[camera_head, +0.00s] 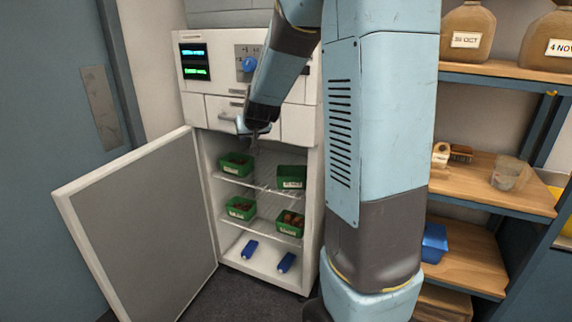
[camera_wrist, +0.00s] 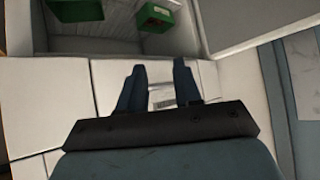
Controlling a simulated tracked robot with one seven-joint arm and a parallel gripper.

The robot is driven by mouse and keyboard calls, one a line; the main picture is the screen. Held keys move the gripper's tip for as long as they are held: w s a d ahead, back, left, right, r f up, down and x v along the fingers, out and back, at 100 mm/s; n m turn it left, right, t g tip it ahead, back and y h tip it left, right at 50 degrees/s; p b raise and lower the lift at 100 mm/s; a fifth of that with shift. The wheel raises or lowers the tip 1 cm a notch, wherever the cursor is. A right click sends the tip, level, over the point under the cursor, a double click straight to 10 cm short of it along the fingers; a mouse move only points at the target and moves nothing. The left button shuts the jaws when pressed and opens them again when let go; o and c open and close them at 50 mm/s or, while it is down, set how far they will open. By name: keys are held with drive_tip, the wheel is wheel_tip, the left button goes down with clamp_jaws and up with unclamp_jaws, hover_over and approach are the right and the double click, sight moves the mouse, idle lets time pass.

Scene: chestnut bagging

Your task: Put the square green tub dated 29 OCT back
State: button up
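Several green tubs with pale labels stand inside the open white cabinet. On the upper shelf are a left tub (camera_head: 237,164) and a right tub (camera_head: 291,177). On the shelf below are a left tub (camera_head: 241,208) and a right tub (camera_head: 290,223), with brown contents showing. The label dates are too small to read, so I cannot tell which tub is 29 OCT. My gripper (camera_head: 252,132) is in front of the drawer fronts, above the upper shelf. In the wrist view its fingers (camera_wrist: 158,85) are apart with nothing between them. Two green tubs (camera_wrist: 75,10) (camera_wrist: 157,15) show beyond.
The cabinet door (camera_head: 145,235) stands wide open at the left. Two blue objects (camera_head: 249,249) (camera_head: 286,262) lie on the cabinet floor. At right, wooden shelves (camera_head: 490,190) hold jars (camera_head: 467,33), a clear cup (camera_head: 507,175) and a blue container (camera_head: 434,243).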

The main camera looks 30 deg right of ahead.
drive_tip(key=s+a+r+n+g+y, duration=0.1)
drive_tip(key=s+a+r, duration=0.25)
drive_tip(key=s, duration=0.45)
drive_tip(key=s+a+r+g, duration=0.15)
drive_tip(key=s+r, duration=0.25)
drive_tip(key=s, duration=0.5)
drive_tip(key=s+g, duration=0.1)
drive_tip(key=s, duration=1.7)
drive_tip(key=shift+s+a+n+g, duration=0.3)
drive_tip(key=shift+s+n+g, duration=0.05)
drive_tip(key=shift+s+n, duration=0.05)
drive_tip(key=shift+r, duration=0.1)
